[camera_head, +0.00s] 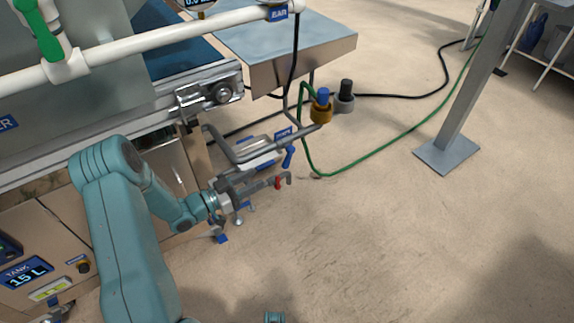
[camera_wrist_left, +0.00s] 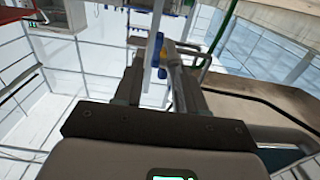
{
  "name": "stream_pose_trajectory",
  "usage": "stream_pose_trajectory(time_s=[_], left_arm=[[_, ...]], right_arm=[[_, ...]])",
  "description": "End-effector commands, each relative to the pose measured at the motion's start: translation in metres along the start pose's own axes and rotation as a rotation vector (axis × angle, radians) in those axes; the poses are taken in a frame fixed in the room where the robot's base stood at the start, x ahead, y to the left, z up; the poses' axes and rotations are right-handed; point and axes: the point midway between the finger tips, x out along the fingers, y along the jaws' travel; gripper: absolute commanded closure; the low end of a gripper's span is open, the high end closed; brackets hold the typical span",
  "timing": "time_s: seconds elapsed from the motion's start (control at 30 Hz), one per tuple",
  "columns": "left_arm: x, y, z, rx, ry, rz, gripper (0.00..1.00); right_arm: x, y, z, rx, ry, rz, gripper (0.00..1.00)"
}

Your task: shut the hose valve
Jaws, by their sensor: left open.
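A small blue lever (camera_head: 289,157), which looks like the hose valve's handle, sits on the grey pipework beside the bench, below a blue label (camera_head: 283,133). My left gripper (camera_head: 247,188) is open and reaches in from the left, lower left of the lever and apart from it. A grey bent pipe with a red band (camera_head: 278,182) shows just past its fingers. In the left wrist view the two fingers (camera_wrist_left: 160,88) stand apart, and a blue part (camera_wrist_left: 157,48) shows beyond and between them; whether it is the lever I cannot tell.
A green hose (camera_head: 372,161) runs over the floor from a brass fitting (camera_head: 320,113) with a blue top. A dark-topped grey fitting (camera_head: 345,97) stands beside it. A steel post foot (camera_head: 446,155) is at right. The floor at lower right is clear.

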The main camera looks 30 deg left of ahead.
Motion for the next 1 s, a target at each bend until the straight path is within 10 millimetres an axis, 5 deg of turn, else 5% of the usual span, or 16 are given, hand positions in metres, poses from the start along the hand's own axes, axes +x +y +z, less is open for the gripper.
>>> stream_pose_trajectory(time_s=[0.3, 0.5, 0.9, 0.93, 1.0], left_arm=[[0.080, 0.005, 0.003, 0.000, 0.002, 0.006, 0.60], [0.110, 0.004, 0.001, 0.000, 0.002, 0.003, 0.60], [0.121, 0.004, 0.000, -0.002, 0.000, 0.001, 0.60], [0.120, 0.004, 0.000, -0.002, 0.000, 0.001, 0.63], [0.120, 0.004, 0.000, -0.002, 0.000, 0.001, 0.86]], right_arm=[[0.016, 0.009, -0.004, 0.011, 0.011, 0.001, 0.52], [0.020, 0.011, -0.006, 0.016, 0.016, 0.002, 0.52], [0.021, 0.012, -0.007, 0.017, 0.017, 0.002, 0.52], [0.021, 0.012, -0.007, 0.017, 0.017, 0.002, 0.52], [0.021, 0.012, -0.007, 0.017, 0.017, 0.002, 0.52]])
